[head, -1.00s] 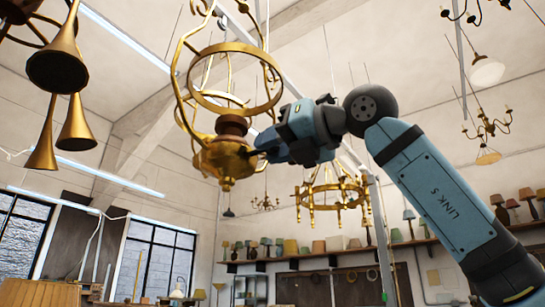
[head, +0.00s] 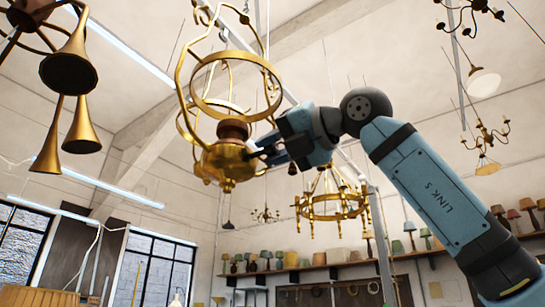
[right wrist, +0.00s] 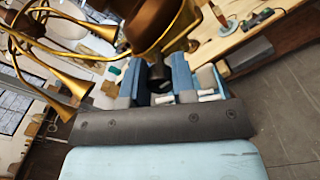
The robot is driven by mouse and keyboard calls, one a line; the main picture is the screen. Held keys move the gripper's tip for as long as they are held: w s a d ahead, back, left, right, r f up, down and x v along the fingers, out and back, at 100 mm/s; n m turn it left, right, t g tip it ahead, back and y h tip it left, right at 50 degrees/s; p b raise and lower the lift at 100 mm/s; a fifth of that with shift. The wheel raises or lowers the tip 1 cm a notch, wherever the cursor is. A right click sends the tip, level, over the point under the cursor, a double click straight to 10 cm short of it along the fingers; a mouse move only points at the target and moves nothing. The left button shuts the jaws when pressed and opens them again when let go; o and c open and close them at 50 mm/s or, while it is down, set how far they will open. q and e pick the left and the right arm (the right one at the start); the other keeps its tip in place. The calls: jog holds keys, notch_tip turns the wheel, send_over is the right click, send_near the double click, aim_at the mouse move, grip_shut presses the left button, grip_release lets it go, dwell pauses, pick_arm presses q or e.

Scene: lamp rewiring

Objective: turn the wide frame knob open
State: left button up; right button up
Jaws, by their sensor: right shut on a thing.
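The wide brass lamp frame (head: 236,112) hangs from above at upper centre-left in the head view, with ring hoops and a round brass body (head: 226,162) below. My right gripper (head: 264,153) reaches in from the right, its fingertips at the right side of that body. It is shut on the frame knob, which the fingers mostly hide. In the right wrist view, my blue-and-dark gripper fingers (right wrist: 160,82) sit close below the blurred brass body (right wrist: 152,22). The knob's exact angle cannot be made out. My left gripper is not in view.
Brass horn lamps (head: 70,75) hang at the left, near the frame. A brass chandelier (head: 334,203) hangs behind my right arm. A shelf of lampshades (head: 330,272) runs along the back wall. A wooden bench (right wrist: 240,40) stands below in the right wrist view.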

jog(key=o, duration=0.9)
jog(key=shift+s+d, duration=0.25)
jog(key=shift+d, duration=0.2)
pick_arm(q)
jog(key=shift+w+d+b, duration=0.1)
jog(key=shift+b, duration=0.4)
pick_arm(e)
jog(key=v, duration=1.3)
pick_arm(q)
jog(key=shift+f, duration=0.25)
pick_arm(e)
jog(key=shift+a, duration=0.1)
